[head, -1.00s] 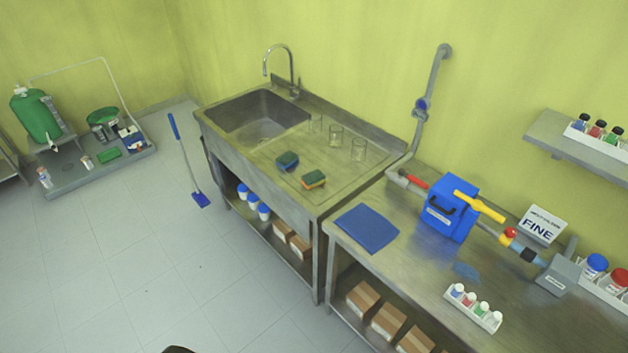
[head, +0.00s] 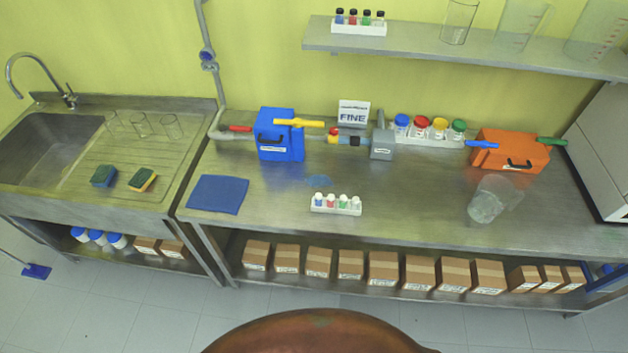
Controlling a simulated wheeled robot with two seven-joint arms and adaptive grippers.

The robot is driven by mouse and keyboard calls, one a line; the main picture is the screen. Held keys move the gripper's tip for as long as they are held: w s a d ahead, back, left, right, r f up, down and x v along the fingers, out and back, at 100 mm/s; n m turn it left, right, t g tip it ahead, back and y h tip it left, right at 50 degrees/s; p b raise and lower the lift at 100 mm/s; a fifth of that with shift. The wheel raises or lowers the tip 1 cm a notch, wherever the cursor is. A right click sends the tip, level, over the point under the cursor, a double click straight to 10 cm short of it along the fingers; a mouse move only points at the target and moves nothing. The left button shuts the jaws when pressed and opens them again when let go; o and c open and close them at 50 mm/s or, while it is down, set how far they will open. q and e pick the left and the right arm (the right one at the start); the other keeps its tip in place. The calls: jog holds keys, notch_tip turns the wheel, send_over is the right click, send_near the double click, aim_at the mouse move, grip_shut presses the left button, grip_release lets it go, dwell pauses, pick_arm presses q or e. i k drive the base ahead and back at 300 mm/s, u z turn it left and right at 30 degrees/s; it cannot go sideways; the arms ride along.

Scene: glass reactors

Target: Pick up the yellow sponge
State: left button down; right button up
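The yellow sponge (head: 142,180), with a dark green top face, lies on the ribbed drainboard of the sink unit at the left of the head view. A blue sponge (head: 104,176), also with a dark green top, lies just left of it, a small gap apart. Neither of my grippers shows in the head view.
The sink basin (head: 50,150) is left of the sponges, and several clear glasses (head: 140,125) stand behind them. A steel bench (head: 420,190) to the right holds a blue cloth (head: 217,194), a blue box (head: 279,134), a vial rack (head: 336,204) and a glass beaker (head: 487,203).

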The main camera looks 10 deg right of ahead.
aim_at(143, 179)
jog(key=u, duration=2.35)
jog(key=i, duration=2.1)
jog(key=z, duration=2.4)
